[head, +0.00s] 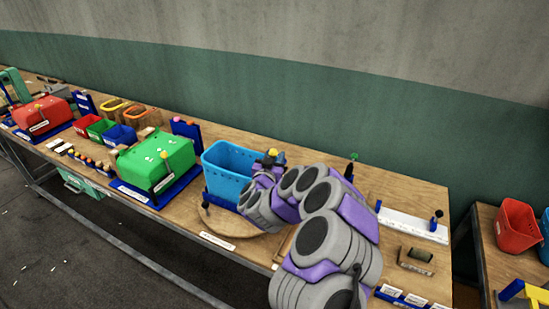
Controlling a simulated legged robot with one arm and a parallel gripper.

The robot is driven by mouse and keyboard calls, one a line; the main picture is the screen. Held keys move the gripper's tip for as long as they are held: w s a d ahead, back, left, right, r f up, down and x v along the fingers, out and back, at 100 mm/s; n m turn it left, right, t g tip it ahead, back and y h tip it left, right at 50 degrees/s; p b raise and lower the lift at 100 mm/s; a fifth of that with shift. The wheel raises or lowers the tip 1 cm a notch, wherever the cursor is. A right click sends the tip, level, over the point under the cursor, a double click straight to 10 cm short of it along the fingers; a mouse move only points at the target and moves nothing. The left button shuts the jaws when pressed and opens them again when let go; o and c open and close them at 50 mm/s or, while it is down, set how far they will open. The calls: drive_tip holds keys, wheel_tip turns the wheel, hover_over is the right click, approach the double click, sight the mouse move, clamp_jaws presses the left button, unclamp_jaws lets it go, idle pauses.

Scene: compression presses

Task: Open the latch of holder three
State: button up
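My purple and grey arm reaches from the lower right toward the light blue basket (222,172) and covers part of it. My gripper cannot be made out; the end of the arm is hidden behind its own links. A small dark fitting with a yellow top (273,156) shows just above the arm, beside the basket; I cannot tell what it belongs to. No holder can be identified as number three, as the labels are too small to read. No latch can be clearly made out.
A green press (157,160) and a red press (42,117) stand on the long wooden bench to the left, with small bins (103,130) between them. A round wooden board (212,224) lies under the basket. A white strip (408,224) lies at right. A second table holds a red basket (516,226).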

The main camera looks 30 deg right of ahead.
clamp_jaws()
